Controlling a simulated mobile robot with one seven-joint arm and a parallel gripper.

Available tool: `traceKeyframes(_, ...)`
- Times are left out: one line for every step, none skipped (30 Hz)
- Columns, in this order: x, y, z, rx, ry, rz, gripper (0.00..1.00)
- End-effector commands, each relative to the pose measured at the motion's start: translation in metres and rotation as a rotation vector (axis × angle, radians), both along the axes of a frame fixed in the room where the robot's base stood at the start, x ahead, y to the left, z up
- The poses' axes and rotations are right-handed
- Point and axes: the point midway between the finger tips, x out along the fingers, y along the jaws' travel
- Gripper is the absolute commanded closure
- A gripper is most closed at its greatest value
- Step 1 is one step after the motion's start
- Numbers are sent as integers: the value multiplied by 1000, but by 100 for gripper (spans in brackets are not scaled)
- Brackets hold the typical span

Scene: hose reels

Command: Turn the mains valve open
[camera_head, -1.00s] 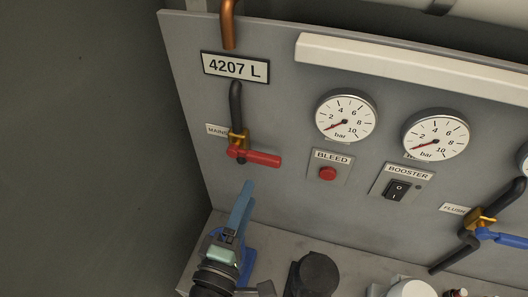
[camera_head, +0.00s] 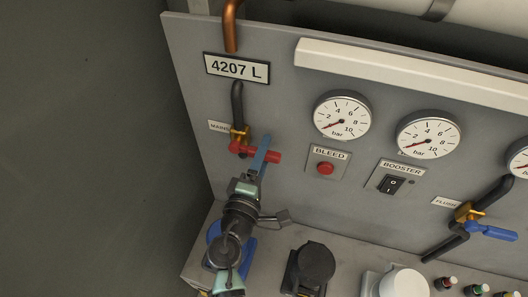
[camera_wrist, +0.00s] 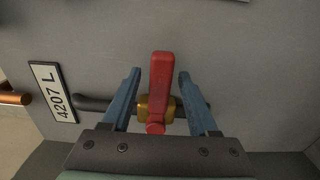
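The mains valve's red lever (camera_head: 270,155) lies roughly level on its brass body (camera_head: 238,135), on the dark pipe (camera_head: 237,100) at the left of the grey panel. It sits beside the MAINS label (camera_head: 219,127). In the wrist view the red lever (camera_wrist: 161,85) stands between the two blue fingers of my gripper (camera_wrist: 158,90), with a gap on each side. The brass body (camera_wrist: 155,108) shows between them too. My gripper (camera_head: 261,152) is open at the lever in the head view; one finger hides part of the lever.
The red BLEED button (camera_head: 325,168), the BOOSTER switch (camera_head: 391,184) and two gauges (camera_head: 342,116) are to the right. The FLUSH valve's blue lever (camera_head: 492,230) is farther right. A ledge (camera_head: 345,262) with a black fitting (camera_head: 315,265) runs below the panel.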

Motion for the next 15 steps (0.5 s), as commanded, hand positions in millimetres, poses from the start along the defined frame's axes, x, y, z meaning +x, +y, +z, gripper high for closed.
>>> traceKeyframes(0,0,0,0,0,0,47)
traceKeyframes(0,0,0,0,0,0,53)
traceKeyframes(0,0,0,0,0,0,60)
traceKeyframes(0,0,0,0,0,0,65)
traceKeyframes(0,0,0,0,0,0,71)
traceKeyframes(0,0,0,0,0,0,78)
traceKeyframes(0,0,0,0,0,0,83)
traceKeyframes(0,0,0,0,0,0,89)
traceKeyframes(0,0,0,0,0,0,96)
traceKeyframes(0,0,0,0,0,0,100)
traceKeyframes(0,0,0,0,0,0,100)
traceKeyframes(0,0,0,0,0,0,100)
traceKeyframes(0,0,0,0,0,0,100)
traceKeyframes(0,0,0,0,0,0,100)
traceKeyframes(0,0,0,0,0,0,100)
